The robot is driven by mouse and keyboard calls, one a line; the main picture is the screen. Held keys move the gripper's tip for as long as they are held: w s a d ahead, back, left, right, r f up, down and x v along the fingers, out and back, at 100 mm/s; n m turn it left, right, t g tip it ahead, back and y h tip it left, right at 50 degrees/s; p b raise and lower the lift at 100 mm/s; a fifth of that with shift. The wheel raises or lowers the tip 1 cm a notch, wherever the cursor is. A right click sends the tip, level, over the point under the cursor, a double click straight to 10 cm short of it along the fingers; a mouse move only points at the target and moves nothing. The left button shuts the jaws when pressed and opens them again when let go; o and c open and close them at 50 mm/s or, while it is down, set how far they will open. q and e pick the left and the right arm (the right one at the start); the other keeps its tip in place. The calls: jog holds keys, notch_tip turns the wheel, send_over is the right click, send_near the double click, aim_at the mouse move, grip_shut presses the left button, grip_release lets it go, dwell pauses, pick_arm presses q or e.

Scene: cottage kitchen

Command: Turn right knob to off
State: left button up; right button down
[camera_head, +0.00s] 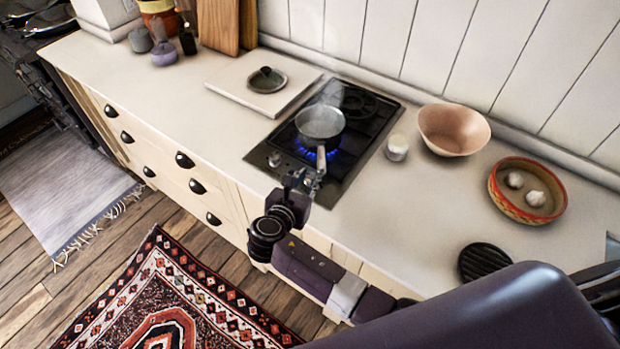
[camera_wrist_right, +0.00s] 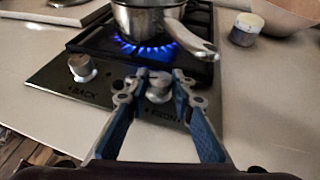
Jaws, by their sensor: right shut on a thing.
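The stove's right knob (camera_wrist_right: 158,86) is a small metal knob on the front strip of the black hob (camera_head: 372,128). In the right wrist view it sits between the fingertips of my right gripper (camera_wrist_right: 158,88), which is shut on it. In the head view my right gripper (camera_head: 306,181) reaches the hob's front edge and covers the knob. The left knob, marked BACK (camera_wrist_right: 82,67), stands free to its left. A blue flame (camera_wrist_right: 148,46) burns under a metal saucepan (camera_head: 320,124) on the front burner. My left gripper is not in view.
The saucepan's handle (camera_wrist_right: 190,38) points toward my right gripper, just above and right of it. A white jar (camera_head: 397,147), pink bowl (camera_head: 454,130) and garlic dish (camera_head: 527,190) stand right of the hob. A pot lid (camera_head: 267,80) lies on a board at the left.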

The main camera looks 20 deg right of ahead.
jog(key=shift+w+a+m+g+h+b, duration=0.15)
jog(key=shift+m+g+h+b, duration=0.15)
jog(key=shift+m+g+h, duration=0.6)
jog(key=c, duration=1.9)
grip_release()
jog(key=shift+c, duration=0.2)
